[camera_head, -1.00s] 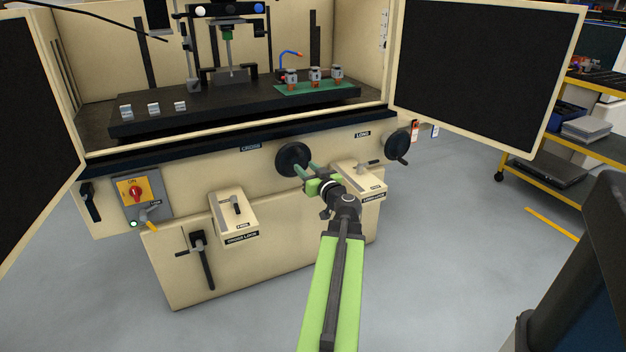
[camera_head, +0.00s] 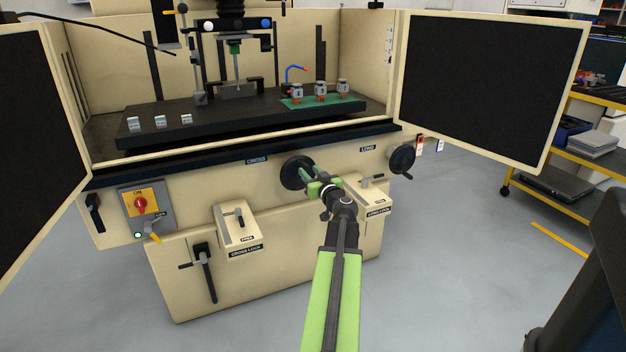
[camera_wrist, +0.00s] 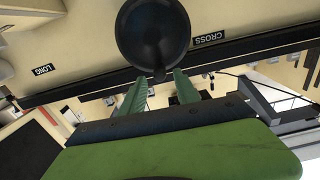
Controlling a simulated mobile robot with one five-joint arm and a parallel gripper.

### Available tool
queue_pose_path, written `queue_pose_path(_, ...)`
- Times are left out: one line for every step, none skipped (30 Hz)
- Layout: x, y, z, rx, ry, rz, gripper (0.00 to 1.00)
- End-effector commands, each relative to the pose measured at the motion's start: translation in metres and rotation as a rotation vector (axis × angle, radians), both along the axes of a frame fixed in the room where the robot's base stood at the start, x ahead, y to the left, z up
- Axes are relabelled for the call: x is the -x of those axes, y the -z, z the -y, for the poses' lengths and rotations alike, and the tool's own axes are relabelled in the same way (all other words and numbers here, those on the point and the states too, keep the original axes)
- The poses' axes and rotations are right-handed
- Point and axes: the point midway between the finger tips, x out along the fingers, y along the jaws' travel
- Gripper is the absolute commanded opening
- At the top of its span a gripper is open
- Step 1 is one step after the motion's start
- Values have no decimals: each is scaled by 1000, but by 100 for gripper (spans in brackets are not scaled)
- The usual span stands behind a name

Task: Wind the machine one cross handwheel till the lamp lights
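The black cross handwheel (camera_head: 289,174) is on the machine front, right of the CROSS label (camera_head: 257,160). It also shows at the top of the wrist view (camera_wrist: 152,32), with a short dark handle (camera_wrist: 160,76) at its lower rim. My gripper (camera_head: 307,171) is in front of the wheel's right side. In the wrist view its two green fingers (camera_wrist: 159,82) are apart, with the handle near the gap between their tips. I cannot tell whether they touch it. A small pale round lamp (camera_head: 138,236) is on the grey switch panel; whether it is lit is unclear.
The long handwheel (camera_head: 402,159) is to the right. The cross lock box (camera_head: 238,226) and long lock box (camera_head: 374,192) stick out below. Open black-panelled doors flank the machine, the right one (camera_head: 490,85) nearby. A yellow-edged shelf cart (camera_head: 575,155) stands far right. The floor in front is clear.

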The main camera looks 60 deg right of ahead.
Motion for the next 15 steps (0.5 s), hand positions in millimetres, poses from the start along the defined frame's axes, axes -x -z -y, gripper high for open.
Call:
queue_pose_path(-6,0,5,0,-1,0,38)
queue_pose_path(-9,0,7,0,-1,0,38)
queue_pose_path(-13,0,10,0,-1,0,38)
queue_pose_path(-15,0,13,0,-1,0,38)
queue_pose_path(-18,0,15,0,0,0,38)
queue_pose_path(-22,0,18,0,0,0,38)
queue_pose_path(-21,0,17,0,1,0,38)
queue_pose_path(-20,0,16,0,1,0,38)
queue_pose_path(-20,0,16,0,1,0,38)
queue_pose_path(-20,0,16,0,1,0,38)
queue_pose_path(-21,0,16,0,1,0,38)
queue_pose_path(-22,0,17,0,1,0,38)
queue_pose_path(-22,0,17,0,1,0,38)
queue_pose_path(-23,0,18,0,1,0,38)
queue_pose_path(-24,0,19,0,1,0,38)
